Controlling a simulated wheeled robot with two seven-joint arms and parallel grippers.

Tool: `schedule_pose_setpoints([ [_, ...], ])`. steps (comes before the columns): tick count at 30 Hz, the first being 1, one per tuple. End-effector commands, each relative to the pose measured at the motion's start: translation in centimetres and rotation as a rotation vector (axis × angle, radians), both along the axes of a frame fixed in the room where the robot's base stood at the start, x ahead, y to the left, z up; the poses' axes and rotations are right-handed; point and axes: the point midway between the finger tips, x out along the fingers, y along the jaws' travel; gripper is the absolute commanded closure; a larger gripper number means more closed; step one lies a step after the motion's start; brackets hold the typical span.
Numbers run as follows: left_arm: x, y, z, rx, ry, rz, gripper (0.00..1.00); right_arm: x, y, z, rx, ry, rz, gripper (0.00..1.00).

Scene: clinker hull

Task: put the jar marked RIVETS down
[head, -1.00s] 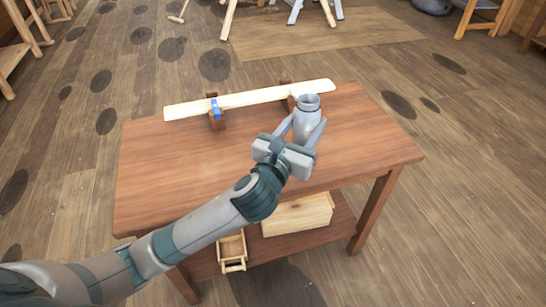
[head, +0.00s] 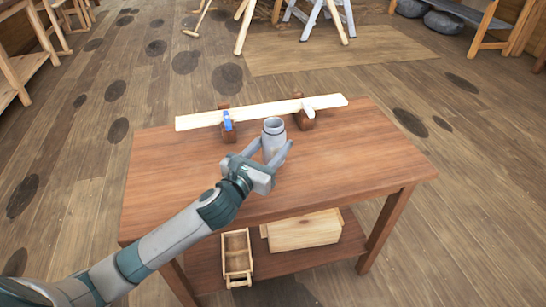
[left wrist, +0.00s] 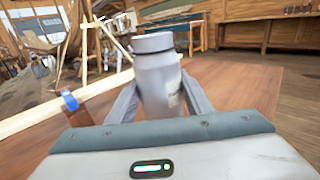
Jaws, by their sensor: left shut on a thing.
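The grey jar (head: 273,137) is upright between the fingers of my left gripper (head: 276,152), which is shut on it, over the middle of the table (head: 335,170). In the left wrist view the jar (left wrist: 158,80) stands between the two fingers (left wrist: 160,103). I cannot tell whether the jar's base touches the table top. My right gripper is not in view.
A pale plank (head: 262,112) lies across two dark blocks at the table's back, with a blue clamp (head: 227,120) at the left block. The table top is clear right and left of the jar. A wooden box (head: 303,231) and an open tray (head: 237,255) sit on the lower shelf.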

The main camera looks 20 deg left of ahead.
Motion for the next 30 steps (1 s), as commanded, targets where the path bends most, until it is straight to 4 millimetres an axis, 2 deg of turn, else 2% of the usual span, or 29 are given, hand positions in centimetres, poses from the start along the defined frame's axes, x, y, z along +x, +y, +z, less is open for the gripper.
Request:
schedule_pose_setpoints([
  [11,0.0,0.1,-0.2,0.000,0.000,0.000,0.79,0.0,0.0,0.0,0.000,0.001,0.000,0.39],
  [16,0.0,0.0,-1.9,-0.002,0.002,0.000,0.79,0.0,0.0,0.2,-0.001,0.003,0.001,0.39],
  [18,0.0,0.1,-2.9,-0.001,0.003,0.001,0.79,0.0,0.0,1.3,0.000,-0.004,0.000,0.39],
  [21,0.0,0.0,-3.8,-0.002,0.001,0.000,0.79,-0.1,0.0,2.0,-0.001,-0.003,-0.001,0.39],
  [30,0.0,0.1,-4.0,0.001,0.000,-0.001,0.79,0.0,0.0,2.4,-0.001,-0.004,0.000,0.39],
])
